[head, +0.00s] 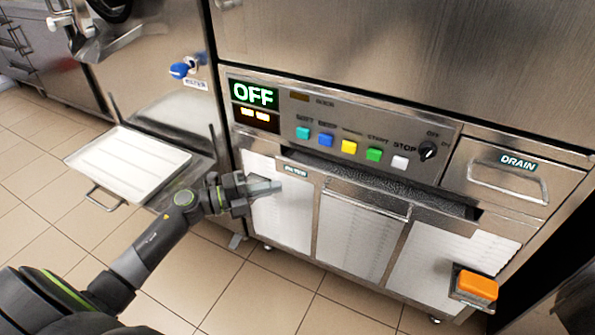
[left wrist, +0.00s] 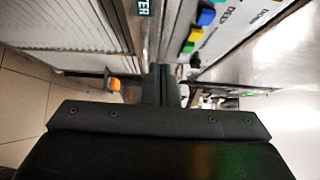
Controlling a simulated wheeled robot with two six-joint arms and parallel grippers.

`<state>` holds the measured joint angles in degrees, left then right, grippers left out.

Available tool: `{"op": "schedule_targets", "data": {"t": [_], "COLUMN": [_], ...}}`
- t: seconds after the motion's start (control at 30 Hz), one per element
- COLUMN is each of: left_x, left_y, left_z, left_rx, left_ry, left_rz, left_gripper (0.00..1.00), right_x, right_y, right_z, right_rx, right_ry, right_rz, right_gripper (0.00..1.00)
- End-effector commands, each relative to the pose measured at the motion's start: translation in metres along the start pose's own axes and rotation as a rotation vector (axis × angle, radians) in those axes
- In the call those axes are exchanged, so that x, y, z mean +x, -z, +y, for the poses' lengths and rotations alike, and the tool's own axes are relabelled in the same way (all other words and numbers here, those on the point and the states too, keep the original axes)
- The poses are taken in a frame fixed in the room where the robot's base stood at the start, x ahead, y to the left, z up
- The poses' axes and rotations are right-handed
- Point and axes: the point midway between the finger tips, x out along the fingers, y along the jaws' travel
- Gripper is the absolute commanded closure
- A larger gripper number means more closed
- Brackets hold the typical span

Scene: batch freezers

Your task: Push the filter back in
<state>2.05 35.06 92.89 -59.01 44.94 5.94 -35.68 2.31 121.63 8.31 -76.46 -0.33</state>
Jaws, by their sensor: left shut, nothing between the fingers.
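The filter (head: 350,194) is a long metal front with a FILTER label, under the button panel of the freezer. A dark speckled strip shows behind its upper edge, and the front seems to stand out a little from the machine. In the left wrist view, the end of its label (left wrist: 143,8) shows at the top edge. My left gripper (head: 278,186) is shut and empty, in front of the left white louvred panel, just below the filter's labelled left end. Its closed fingers also show in the left wrist view (left wrist: 160,80). Whether they touch the filter I cannot tell.
The button panel (head: 340,130) with an OFF display lies above the filter. A DRAIN drawer (head: 515,180) and an orange block (head: 478,285) are at the right. A white tray (head: 130,163) juts out at the left. The tiled floor ahead is clear.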

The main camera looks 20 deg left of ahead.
Motion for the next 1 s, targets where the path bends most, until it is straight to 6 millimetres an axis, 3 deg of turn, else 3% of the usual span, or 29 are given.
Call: {"op": "schedule_targets", "data": {"t": [0.23,0.4,0.57,1.0], "left_x": [0.056,0.070,0.077,0.080], "left_y": [0.000,-0.019,-0.027,-0.029], "left_z": [-0.001,0.001,0.001,0.001], "left_rx": [-0.001,0.000,0.000,0.000], "left_ry": [0.005,0.000,-0.001,-0.001], "left_rz": [0.001,0.000,0.000,0.000], "left_gripper": [1.00,1.00,1.00,1.00], "right_x": [0.003,0.003,-0.006,-0.008], "right_y": [0.003,0.007,0.015,0.011], "right_z": [-0.003,-0.006,-0.010,-0.009], "right_rx": [0.003,0.003,0.001,0.003], "right_ry": [0.005,0.019,0.030,0.031], "right_rz": [0.000,0.023,0.057,0.051], "right_gripper": [0.33,0.33,0.33,0.33]}}
